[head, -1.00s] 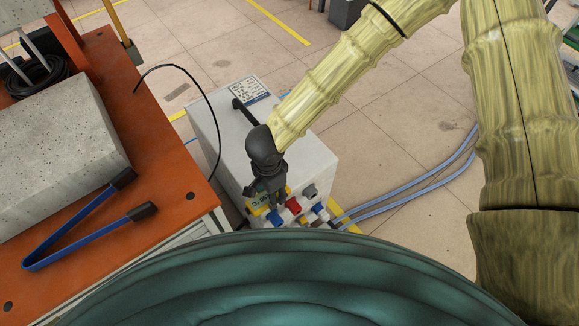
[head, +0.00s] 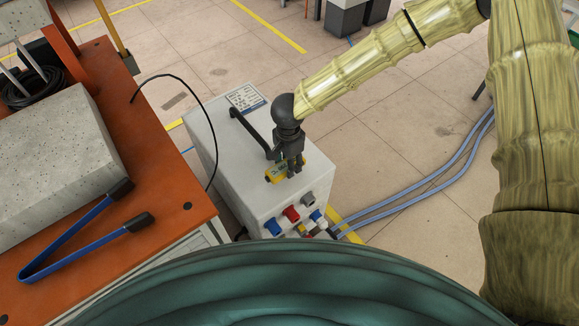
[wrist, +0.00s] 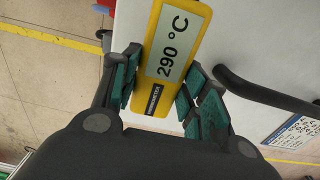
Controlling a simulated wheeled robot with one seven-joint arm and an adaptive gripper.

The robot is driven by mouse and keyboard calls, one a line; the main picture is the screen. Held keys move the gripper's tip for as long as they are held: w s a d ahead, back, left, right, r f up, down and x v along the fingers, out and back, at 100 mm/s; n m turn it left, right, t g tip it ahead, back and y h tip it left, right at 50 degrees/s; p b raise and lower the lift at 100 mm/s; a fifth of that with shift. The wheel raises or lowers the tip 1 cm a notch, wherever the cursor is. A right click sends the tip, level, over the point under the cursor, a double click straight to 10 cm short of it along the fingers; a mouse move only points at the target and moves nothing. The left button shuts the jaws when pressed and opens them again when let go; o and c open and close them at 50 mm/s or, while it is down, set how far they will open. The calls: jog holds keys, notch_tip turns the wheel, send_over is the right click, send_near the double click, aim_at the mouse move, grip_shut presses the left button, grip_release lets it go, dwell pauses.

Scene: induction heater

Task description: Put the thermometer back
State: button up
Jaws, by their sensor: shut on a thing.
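The yellow thermometer (head: 276,175) is in my gripper (head: 290,166), over the front part of the white heater box's top (head: 228,145). In the wrist view the thermometer (wrist: 173,55) fills the space between the two green-padded fingers of my gripper (wrist: 158,88). Its grey display faces the camera and reads 290 °C. I cannot tell whether it touches the box top or hangs just above it. In the head view my gripper hides part of it.
A black handle (head: 250,131) runs along the box top close to my gripper. Coloured connectors (head: 291,214) are on the box front. Blue hoses (head: 420,193) run off to the right. Left is an orange table (head: 160,170) with blue tongs (head: 75,240) and a grey block (head: 50,160).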

jog(key=shift+w+d+f, duration=0.1)
jog(key=shift+w+f, duration=0.05)
jog(key=shift+f, duration=0.75)
jog(key=shift+w+d+f, duration=0.1)
jog(key=shift+w+f, duration=0.05)
jog(key=shift+f, duration=0.75)
jog(key=shift+f, duration=0.1)
jog(key=o, duration=1.1)
notch_tip(320, 180, up, 12)
jog(key=shift+r+p, duration=0.1)
jog(key=shift+p, duration=0.4)
